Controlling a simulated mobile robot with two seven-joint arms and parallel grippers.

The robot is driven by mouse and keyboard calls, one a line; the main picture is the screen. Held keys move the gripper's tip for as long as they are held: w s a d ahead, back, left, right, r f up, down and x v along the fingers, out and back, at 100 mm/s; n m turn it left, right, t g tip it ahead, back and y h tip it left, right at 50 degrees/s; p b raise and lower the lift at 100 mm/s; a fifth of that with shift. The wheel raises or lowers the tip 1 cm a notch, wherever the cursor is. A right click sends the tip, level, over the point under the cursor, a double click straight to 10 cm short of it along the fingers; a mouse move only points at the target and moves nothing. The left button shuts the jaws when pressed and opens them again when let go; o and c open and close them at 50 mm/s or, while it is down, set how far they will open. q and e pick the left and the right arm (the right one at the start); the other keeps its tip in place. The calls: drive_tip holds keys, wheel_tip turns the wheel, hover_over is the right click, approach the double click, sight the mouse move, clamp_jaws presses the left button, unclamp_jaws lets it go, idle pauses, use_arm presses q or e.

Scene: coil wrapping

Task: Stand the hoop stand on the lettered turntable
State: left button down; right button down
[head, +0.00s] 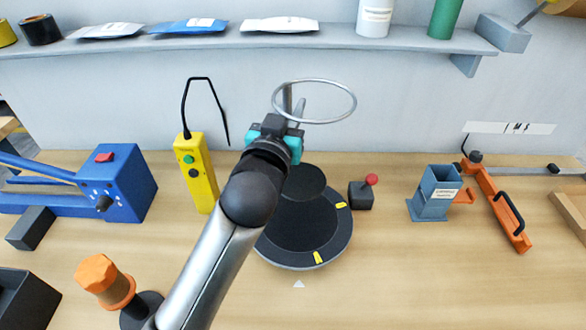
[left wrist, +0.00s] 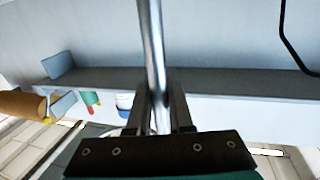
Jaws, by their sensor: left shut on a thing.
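The hoop stand (head: 316,122) is a thin grey metal ring on an upright rod. My left gripper (head: 284,122) is shut on its rod, which also runs up between the fingers in the left wrist view (left wrist: 153,55). The turntable (head: 300,238) is a dark disc with yellow marks near its rim, on the table below my gripper. A smaller dark disc (head: 304,181), seemingly the stand's base, overlaps the turntable's back part in the head view. I cannot tell whether it touches. My arm hides the turntable's left side and the lower rod. My right gripper is not in view.
A yellow pendant control (head: 196,170) stands left of the turntable. A small red-knobbed box (head: 361,196) is close on its right. A blue-grey holder (head: 435,195) and orange tool (head: 497,200) lie farther right. A blue machine (head: 118,190) is left. A shelf (head: 260,42) runs behind.

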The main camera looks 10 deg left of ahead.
use_arm(q)
wheel_tip(320, 180, down, 11)
drive_tip(key=b, duration=0.3)
drive_tip(key=shift+f, duration=0.2)
drive_tip(key=shift+f+b, duration=0.1)
drive_tip(key=shift+b, duration=0.2)
drive_tip(key=c, duration=1.3)
unclamp_jaws()
drive_tip(key=shift+f, duration=0.15)
drive_tip(key=o, duration=0.5)
